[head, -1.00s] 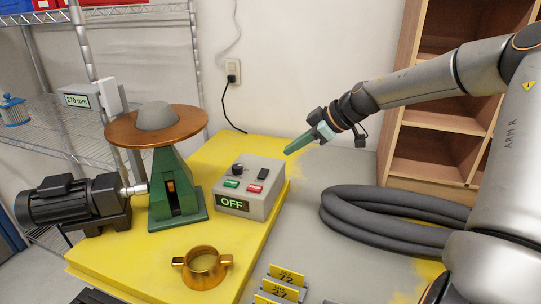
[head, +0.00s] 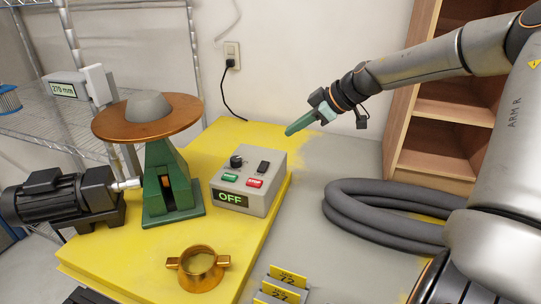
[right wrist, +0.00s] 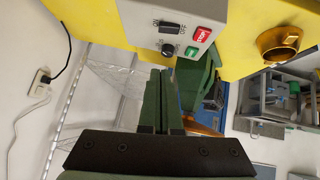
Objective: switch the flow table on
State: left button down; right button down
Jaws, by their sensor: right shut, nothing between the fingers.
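The flow table (head: 148,124) has a copper-coloured round top with a grey mound on it and a green pedestal. A black motor (head: 65,200) joins it at the left. The grey control box (head: 262,195) shows OFF on its display and has a black knob, a black switch, a green button (head: 230,177) and a red STOP button (head: 255,183). The box also shows in the right wrist view (right wrist: 205,14). My right gripper (head: 289,131) is shut and empty, above and behind the box's right side, apart from it. My left gripper is not in view.
A brass ring mould (head: 198,270) sits on the yellow surface in front. Yellow number cards (head: 283,280) stand at the front edge. A coiled grey hose (head: 385,215) lies to the right. A wooden shelf (head: 425,110) and wall outlet (head: 231,52) are behind.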

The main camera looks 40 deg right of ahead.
send_over(264, 162)
jog(key=s, duration=0.2)
notch_tip(264, 162, down, 7)
jog(key=shift+s+f+b, duration=0.1)
jog(key=shift+s+b, duration=0.05)
jog(key=shift+b, duration=0.2)
jog(key=shift+d+f, duration=0.2)
jog(key=shift+f, duration=0.9)
jog(key=shift+d+f, duration=0.1)
jog(key=shift+f, duration=0.6)
jog(key=shift+w+d+f+b, duration=0.1)
jog(key=shift+w+f+b, duration=0.1)
jog(key=shift+f+b, duration=0.35)
jog(key=shift+r, duration=0.2)
